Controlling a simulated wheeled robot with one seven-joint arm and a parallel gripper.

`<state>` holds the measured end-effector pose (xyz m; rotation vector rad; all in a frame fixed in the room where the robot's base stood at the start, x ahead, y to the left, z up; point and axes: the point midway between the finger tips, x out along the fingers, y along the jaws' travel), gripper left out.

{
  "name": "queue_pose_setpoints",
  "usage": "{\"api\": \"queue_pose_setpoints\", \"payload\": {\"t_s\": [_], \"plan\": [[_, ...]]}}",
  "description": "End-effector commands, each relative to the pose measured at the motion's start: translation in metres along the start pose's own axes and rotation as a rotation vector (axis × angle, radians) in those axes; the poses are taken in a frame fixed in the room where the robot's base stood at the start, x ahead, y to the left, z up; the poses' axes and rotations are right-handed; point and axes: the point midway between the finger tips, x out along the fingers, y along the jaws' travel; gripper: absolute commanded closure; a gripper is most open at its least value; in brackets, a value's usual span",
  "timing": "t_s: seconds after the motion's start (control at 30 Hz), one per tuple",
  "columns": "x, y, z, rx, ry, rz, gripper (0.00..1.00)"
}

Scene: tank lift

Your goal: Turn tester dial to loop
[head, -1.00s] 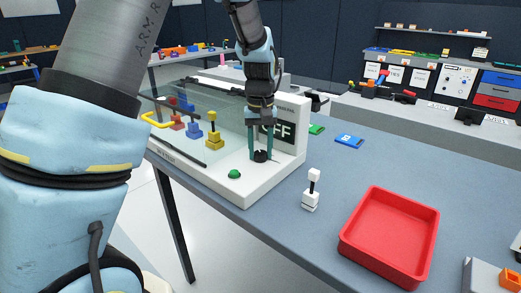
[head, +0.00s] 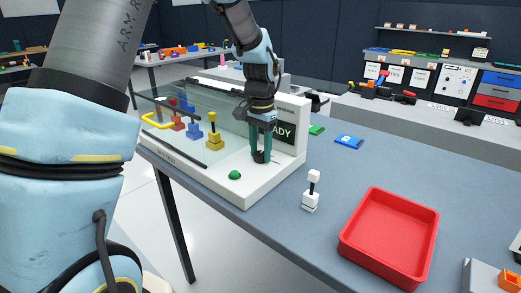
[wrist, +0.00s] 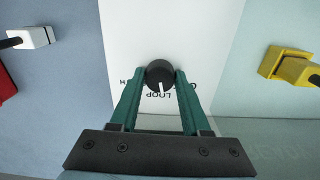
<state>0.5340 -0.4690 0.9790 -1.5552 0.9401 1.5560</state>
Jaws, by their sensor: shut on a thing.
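The tester (head: 225,192) is a white machine with a clear cover on the table. Its black dial (wrist: 159,72) shows in the wrist view, with a white mark pointing down the picture toward the printed word LOOP (wrist: 160,96), which appears upside down. My gripper (wrist: 162,77) has its two green fingers on either side of the dial, shut on it. In the head view my gripper (head: 261,157) points straight down and partly hides the dial. The tester's dark screen (head: 285,133) shows the letters "ADY"; the rest is hidden behind my gripper.
A green button (head: 235,175) is on the tester's front. Yellow, blue and red block pieces (head: 213,140) stand behind the clear cover. A white block piece (head: 311,195) and an empty red tray (head: 388,243) are to the right.

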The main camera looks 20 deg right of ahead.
Motion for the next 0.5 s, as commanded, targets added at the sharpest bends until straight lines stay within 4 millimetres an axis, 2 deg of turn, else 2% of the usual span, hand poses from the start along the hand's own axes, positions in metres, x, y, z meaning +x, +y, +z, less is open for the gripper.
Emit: {"api": "queue_pose_setpoints", "payload": {"t_s": [0.2, 0.5], "plan": [[-0.0012, -0.0008, -0.0008, 0.131, 0.003, -0.001, 1.00], [-0.0008, -0.0003, -0.0011, 0.225, 0.003, -0.001, 1.00]]}}
